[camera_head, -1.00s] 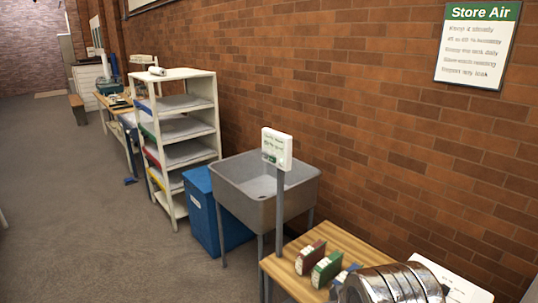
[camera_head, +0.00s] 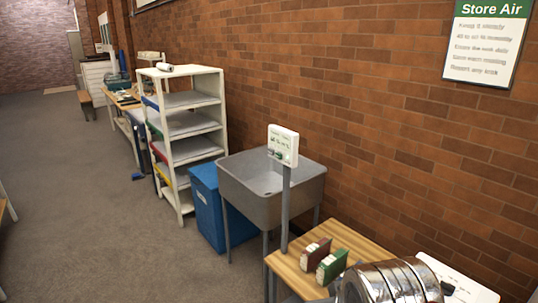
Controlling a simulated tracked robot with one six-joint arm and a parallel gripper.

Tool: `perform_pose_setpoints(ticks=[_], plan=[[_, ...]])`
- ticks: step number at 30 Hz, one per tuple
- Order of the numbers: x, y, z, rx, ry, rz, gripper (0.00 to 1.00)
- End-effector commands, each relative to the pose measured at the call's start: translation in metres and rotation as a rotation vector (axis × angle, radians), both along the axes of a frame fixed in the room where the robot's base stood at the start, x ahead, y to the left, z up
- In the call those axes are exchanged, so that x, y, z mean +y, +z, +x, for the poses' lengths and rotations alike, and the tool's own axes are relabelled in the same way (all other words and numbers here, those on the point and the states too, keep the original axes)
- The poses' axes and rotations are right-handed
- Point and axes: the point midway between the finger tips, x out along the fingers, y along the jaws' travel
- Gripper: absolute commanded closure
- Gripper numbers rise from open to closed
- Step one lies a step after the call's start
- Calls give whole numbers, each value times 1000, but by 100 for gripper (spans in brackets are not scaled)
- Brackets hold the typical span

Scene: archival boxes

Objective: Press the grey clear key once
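A small white device (camera_head: 283,145) stands on a grey post in front of the sink. Its face has small greenish lines and dark marks, too small to read. I cannot make out a grey clear key on it. A white flat panel (camera_head: 462,284) with a dark mark lies at the bottom right, partly cut off by the frame and partly hidden. My gripper is not in view. A shiny ribbed metal shape (camera_head: 392,284) covers the bottom right; I cannot tell whether it is part of my arm.
A wooden table (camera_head: 345,240) holds a maroon box (camera_head: 315,253) and a green box (camera_head: 332,266). Behind it are a grey sink (camera_head: 262,205), a blue bin (camera_head: 208,208) and a white shelf unit (camera_head: 180,125). A Store Air sign (camera_head: 487,42) hangs on the brick wall. Floor at left is open.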

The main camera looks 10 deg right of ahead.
Motion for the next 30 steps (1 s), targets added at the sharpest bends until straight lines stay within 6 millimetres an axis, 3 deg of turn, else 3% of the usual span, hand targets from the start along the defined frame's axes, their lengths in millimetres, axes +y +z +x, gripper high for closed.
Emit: perform_pose_setpoints(ticks=[11,30], plan=[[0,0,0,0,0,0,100],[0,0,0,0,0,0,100]])
